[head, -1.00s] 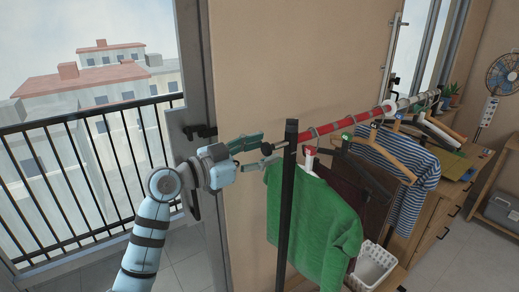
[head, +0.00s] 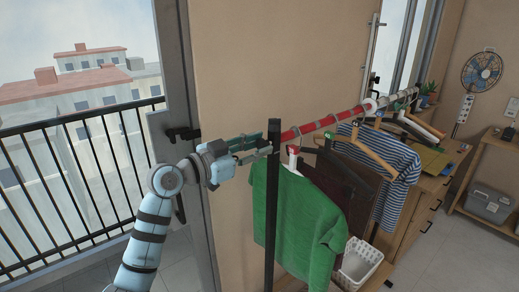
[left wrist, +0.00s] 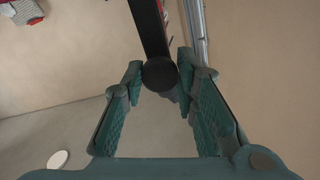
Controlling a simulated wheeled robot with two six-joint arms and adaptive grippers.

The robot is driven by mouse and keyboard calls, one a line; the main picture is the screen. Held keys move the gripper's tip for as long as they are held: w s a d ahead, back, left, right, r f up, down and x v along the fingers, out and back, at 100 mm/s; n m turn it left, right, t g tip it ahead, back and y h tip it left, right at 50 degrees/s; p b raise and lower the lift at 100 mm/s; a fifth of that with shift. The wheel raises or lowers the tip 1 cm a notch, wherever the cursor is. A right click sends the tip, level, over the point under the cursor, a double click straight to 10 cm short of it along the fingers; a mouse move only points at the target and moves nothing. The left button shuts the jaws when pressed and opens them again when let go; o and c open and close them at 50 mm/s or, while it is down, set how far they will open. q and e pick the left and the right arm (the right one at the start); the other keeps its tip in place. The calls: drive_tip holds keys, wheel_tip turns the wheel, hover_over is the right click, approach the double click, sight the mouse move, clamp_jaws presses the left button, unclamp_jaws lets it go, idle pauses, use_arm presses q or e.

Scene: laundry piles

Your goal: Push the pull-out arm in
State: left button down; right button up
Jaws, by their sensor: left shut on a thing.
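The pull-out arm (head: 325,122) is a red rod running from behind a black upright post (head: 272,210) back to a white collar and a grey rail. Hangers hang along it, with a green shirt nearest the post. My left gripper (head: 262,145) is at the near end of the rod, beside the post, its teal fingers shut on the black end knob. In the left wrist view the round knob (left wrist: 160,74) sits between the fingertips, with the dark post beyond it. In the head view the knob is hidden by the fingers. My right gripper is not in view.
A green shirt (head: 300,215), a dark garment and a striped shirt (head: 400,170) hang under the rod. A white basket (head: 360,264) stands below them. A wooden dresser (head: 425,205) is behind. A tan wall (head: 250,70) runs along the left, with a balcony railing beyond.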

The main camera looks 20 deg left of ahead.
use_arm(q)
drive_tip(key=c, duration=1.5)
unclamp_jaws()
drive_tip(key=shift+r, duration=0.15)
drive_tip(key=shift+c, duration=0.2)
drive_tip(key=shift+o, duration=1.3)
drive_tip(key=shift+w+d, duration=0.1)
drive_tip(key=shift+w, duration=0.1)
drive_tip(key=v, duration=1.2)
